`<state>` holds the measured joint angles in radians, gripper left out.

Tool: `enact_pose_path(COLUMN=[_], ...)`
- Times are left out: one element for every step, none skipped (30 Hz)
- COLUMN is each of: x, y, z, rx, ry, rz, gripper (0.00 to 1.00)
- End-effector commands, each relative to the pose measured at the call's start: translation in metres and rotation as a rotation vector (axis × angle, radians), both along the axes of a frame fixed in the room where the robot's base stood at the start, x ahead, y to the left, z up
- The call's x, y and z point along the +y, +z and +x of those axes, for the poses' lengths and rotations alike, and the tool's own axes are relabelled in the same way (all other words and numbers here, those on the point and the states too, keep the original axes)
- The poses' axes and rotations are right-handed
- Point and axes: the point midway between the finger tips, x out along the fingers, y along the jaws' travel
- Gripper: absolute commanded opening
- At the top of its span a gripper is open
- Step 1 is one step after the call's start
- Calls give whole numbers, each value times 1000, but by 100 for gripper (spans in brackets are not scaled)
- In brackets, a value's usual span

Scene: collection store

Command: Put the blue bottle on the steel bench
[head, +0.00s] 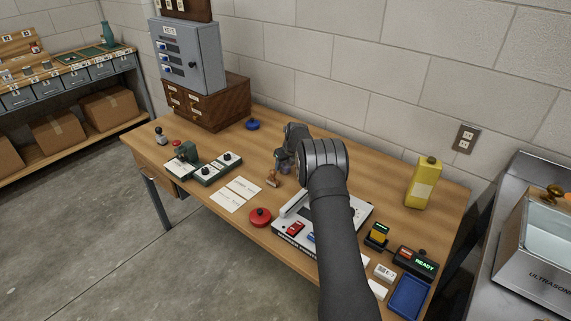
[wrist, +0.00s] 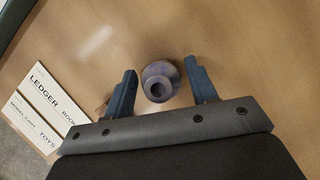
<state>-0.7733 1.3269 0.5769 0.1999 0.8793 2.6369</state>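A small rounded bluish-grey bottle (wrist: 160,80), seen from above with a dark round mouth, stands on the wooden table between my fingers in the wrist view. It looks like the blue bottle. My gripper (wrist: 161,84) is open around it, with a finger on each side and a small gap to each. In the head view my gripper (head: 286,160) is low over the middle of the table, and the bottle is mostly hidden there. The steel bench (head: 509,181) stands at the right edge of the head view, apart from the table.
An ultrasonic cleaner (head: 540,262) takes up much of the visible bench. A wooden-handled stamp (head: 273,179) stands close beside my gripper. Paper cards (head: 237,194), a red round object (head: 260,217) and a white device (head: 290,242) lie nearer. A yellow bottle (head: 423,184) stands toward the bench.

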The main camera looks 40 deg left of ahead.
Motion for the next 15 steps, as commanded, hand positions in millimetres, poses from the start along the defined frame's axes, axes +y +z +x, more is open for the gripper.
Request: enact_pose_path(x=[0,0,0,0,0,0,0,0,0,0,0,-1,-1,-2,-4], y=[0,0,0,0,0,0,0,0,1,2,3,5,7,10,15], z=[0,0,0,0,0,0,0,0,0,0,0,0,-1,-1,-1], rx=[0,0,0,0,0,0,0,0,0,0,0,0,0,0,-1], ry=[0,0,0,0,0,0,0,0,0,0,0,0,0,0,0], rz=[0,0,0,0,0,-1,0,-1,0,0,0,0,-1,0,1], gripper=[60,60,60,60,60,60,60,60,60,60,60,60,60,60,60])
